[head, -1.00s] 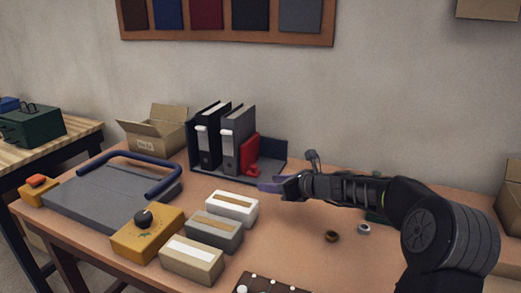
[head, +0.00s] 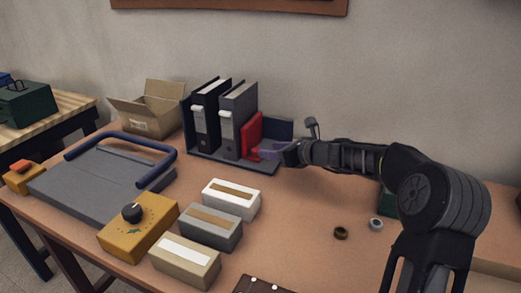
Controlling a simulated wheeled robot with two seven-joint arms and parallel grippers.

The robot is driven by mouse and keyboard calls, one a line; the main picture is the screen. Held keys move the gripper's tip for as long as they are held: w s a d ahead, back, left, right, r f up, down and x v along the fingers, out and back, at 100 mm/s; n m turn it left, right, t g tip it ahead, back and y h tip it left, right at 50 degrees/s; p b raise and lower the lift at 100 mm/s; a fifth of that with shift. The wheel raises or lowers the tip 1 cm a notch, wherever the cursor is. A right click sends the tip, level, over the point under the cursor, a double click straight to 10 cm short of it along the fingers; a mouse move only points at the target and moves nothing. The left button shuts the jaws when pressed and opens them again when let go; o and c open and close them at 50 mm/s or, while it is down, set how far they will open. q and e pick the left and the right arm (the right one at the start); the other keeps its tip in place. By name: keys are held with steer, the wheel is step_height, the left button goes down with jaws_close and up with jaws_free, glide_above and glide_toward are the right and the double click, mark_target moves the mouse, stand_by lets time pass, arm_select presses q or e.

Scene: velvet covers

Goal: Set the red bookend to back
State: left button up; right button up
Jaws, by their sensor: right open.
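The red bookend (head: 252,133) stands upright in the dark desktop rack (head: 225,161), beside the grey binder (head: 238,118). A black binder (head: 206,121) stands to the left of the grey one. My right gripper (head: 268,150) is open at the right side of the red bookend, at the height of its lower part. Its fingertips overlap the bookend's foot in the picture; I cannot tell whether they touch. The gripper hides part of the rack's right end. My left gripper is not in view.
An open cardboard box (head: 150,110) stands left of the rack. In front are a grey plate with a blue handle (head: 110,184), a yellow box with a knob (head: 138,226) and white (head: 231,199), grey and beige boxes. Two small rings (head: 341,232) lie at right.

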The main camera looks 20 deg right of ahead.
mark_target(257, 149)
steer(key=x, duration=0.6)
steer(key=shift+c, duration=0.4)
jaws_close()
stand_by(0.9)
